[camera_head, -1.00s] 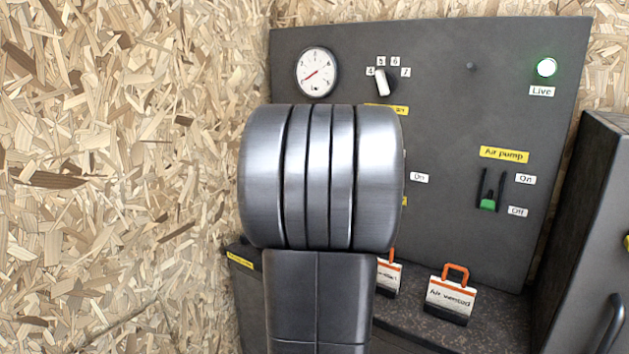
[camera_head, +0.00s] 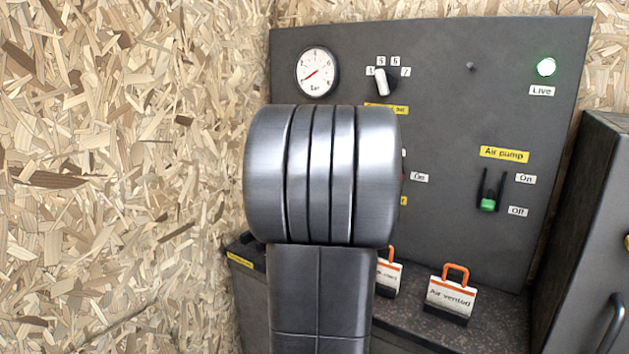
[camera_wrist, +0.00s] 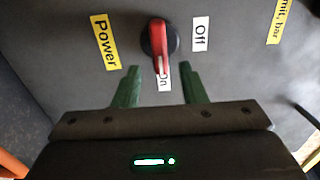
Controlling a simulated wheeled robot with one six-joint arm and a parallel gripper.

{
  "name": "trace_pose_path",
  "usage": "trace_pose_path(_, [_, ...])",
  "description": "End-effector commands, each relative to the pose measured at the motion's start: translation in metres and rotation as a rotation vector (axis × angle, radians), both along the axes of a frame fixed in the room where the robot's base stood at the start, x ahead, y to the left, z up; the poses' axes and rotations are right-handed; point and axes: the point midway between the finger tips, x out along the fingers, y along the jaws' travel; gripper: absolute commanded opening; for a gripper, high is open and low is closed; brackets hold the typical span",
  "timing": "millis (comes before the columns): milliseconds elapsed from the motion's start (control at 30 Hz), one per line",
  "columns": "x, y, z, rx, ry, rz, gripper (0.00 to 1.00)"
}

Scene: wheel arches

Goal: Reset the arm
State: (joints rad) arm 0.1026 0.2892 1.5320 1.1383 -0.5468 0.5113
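My gripper (camera_wrist: 160,67) shows in the wrist view as two green fingers spread apart with nothing between them. A red rotary power switch (camera_wrist: 160,45) on the grey panel lies just beyond the fingertips. Its red handle points at the "On" label (camera_wrist: 163,79), between the fingers; the "Off" label (camera_wrist: 199,34) is to the right of the switch. I cannot tell how far the fingertips are from the panel. In the head view my arm (camera_head: 320,175) stands in front of the panel and hides its middle part, and the gripper itself is hidden.
The panel (camera_head: 440,110) carries a gauge (camera_head: 317,72), a white-pointer dial (camera_head: 382,82), a lit green "Live" lamp (camera_head: 546,67) and an air pump switch (camera_head: 488,203). Signs (camera_head: 450,290) with orange handles stand on the ledge below. A dark cabinet (camera_head: 590,240) is at right, chipboard wall (camera_head: 110,170) at left.

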Motion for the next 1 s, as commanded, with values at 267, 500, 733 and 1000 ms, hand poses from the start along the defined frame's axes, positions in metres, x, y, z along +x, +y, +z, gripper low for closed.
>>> trace_pose_path(267, [0.03, -0.02, 0.007, -0.084, 0.058, 0.001, 0.38])
trace_pose_path(500, [0.03, -0.019, 0.011, -0.291, 0.198, 0.001, 0.38])
trace_pose_path(733, [0.03, -0.018, 0.01, -0.399, 0.27, 0.0, 0.38])
trace_pose_path(1000, [0.03, -0.018, 0.009, -0.42, 0.282, 0.0, 0.38])
